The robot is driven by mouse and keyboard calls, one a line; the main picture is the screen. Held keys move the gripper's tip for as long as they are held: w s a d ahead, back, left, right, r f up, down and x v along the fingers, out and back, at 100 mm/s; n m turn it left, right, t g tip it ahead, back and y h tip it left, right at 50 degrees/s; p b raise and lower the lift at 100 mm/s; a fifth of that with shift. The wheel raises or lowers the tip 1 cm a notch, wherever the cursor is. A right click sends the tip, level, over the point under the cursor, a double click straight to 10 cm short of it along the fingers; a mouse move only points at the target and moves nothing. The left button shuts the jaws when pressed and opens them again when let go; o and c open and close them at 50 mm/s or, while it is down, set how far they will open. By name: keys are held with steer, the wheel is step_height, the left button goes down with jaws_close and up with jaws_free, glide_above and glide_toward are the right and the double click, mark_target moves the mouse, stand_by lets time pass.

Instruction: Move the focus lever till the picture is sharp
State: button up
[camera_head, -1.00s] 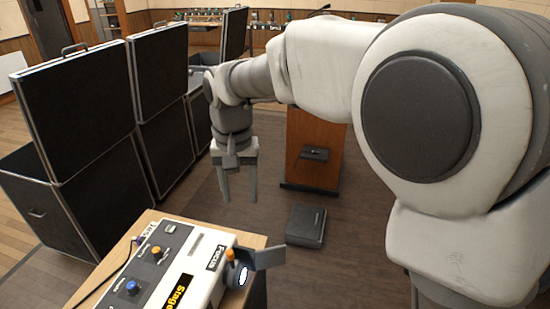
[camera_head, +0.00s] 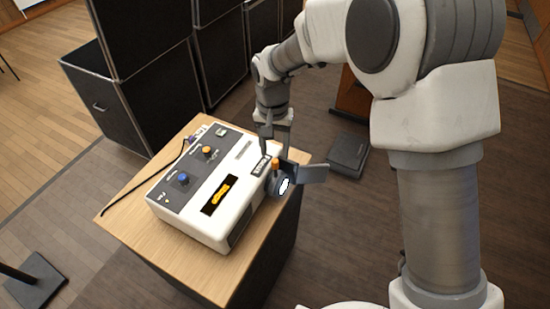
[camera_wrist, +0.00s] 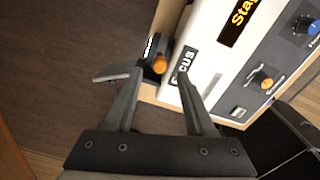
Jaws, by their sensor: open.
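A white projector-like box (camera_head: 226,230) sits on a wooden-topped stand. At its right end, beside the FOCUS label (camera_head: 261,165), stands the focus lever with an orange knob (camera_head: 275,164); the knob also shows in the wrist view (camera_wrist: 160,64). My gripper (camera_head: 277,150) is open and points down just behind the knob in the head view. In the wrist view its fingertips (camera_wrist: 162,72) appear on either side of the knob; contact cannot be told. A dark display (camera_head: 219,195) on the box shows orange lettering, too small to judge for sharpness in the head view.
A grey flap (camera_head: 311,174) juts out beside the lens (camera_head: 284,186), close to my gripper. Blue (camera_head: 183,179) and orange (camera_head: 208,152) knobs sit on the grey panel. Black cases (camera_head: 148,95) stand behind, and a dark box (camera_head: 348,154) lies on the floor.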

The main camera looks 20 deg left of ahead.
mark_target(275, 160)
steer(key=shift+f, duration=2.25)
steer(key=shift+c, duration=0.2)
jaws_close()
steer(key=shift+r, duration=0.1)
